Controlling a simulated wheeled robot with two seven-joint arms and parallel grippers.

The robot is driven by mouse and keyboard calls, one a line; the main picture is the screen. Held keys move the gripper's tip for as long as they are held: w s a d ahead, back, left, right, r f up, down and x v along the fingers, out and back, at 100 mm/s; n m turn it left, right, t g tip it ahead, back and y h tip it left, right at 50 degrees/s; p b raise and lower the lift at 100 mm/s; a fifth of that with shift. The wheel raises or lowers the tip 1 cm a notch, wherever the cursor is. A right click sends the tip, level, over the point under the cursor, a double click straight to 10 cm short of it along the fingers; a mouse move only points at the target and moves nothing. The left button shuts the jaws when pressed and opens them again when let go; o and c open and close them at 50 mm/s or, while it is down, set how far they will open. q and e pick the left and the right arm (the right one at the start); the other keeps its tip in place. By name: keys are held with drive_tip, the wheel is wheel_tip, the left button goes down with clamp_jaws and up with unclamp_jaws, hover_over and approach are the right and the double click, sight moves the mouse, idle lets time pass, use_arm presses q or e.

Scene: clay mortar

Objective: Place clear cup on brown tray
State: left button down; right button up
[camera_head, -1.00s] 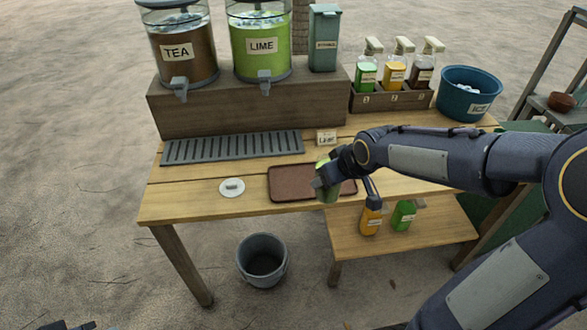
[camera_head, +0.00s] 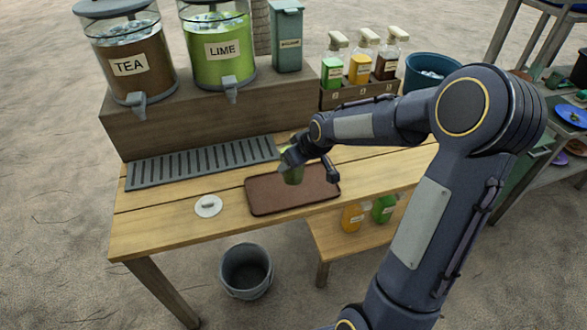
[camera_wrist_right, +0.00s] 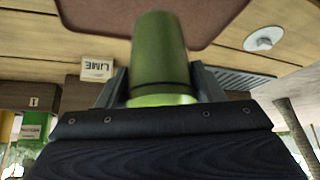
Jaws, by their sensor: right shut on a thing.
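The clear cup (camera_head: 293,176) looks green, as if it holds lime drink. My right gripper (camera_head: 290,163) is shut on it, with one finger on each side in the right wrist view (camera_wrist_right: 158,88). The cup (camera_wrist_right: 160,50) appears upright, over the middle of the brown tray (camera_head: 318,190). Whether its base touches the tray cannot be told. The tray lies flat on the wooden table and its edge also shows in the right wrist view (camera_wrist_right: 85,14). My left gripper is not in view.
A grey slotted drip grid (camera_head: 205,161) and a white disc (camera_head: 208,206) lie left of the tray. Tea (camera_head: 132,65) and lime (camera_head: 217,50) dispensers stand on a raised shelf behind. A syrup-bottle rack (camera_head: 358,94) is at the back right. A bucket (camera_head: 246,271) stands below.

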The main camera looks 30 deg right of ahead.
drive_tip(key=shift+w+d+f, duration=0.25)
drive_tip(key=shift+w+f, duration=0.45)
drive_tip(key=shift+f, duration=0.2)
wheel_tip(320, 180, down, 3)
drive_tip(key=shift+w+f, duration=0.15)
drive_tip(key=shift+f, duration=0.05)
drive_tip(key=shift+f, duration=0.1)
drive_tip(key=o, duration=0.9)
drive_tip(key=shift+f, duration=0.1)
drive_tip(key=o, duration=0.4)
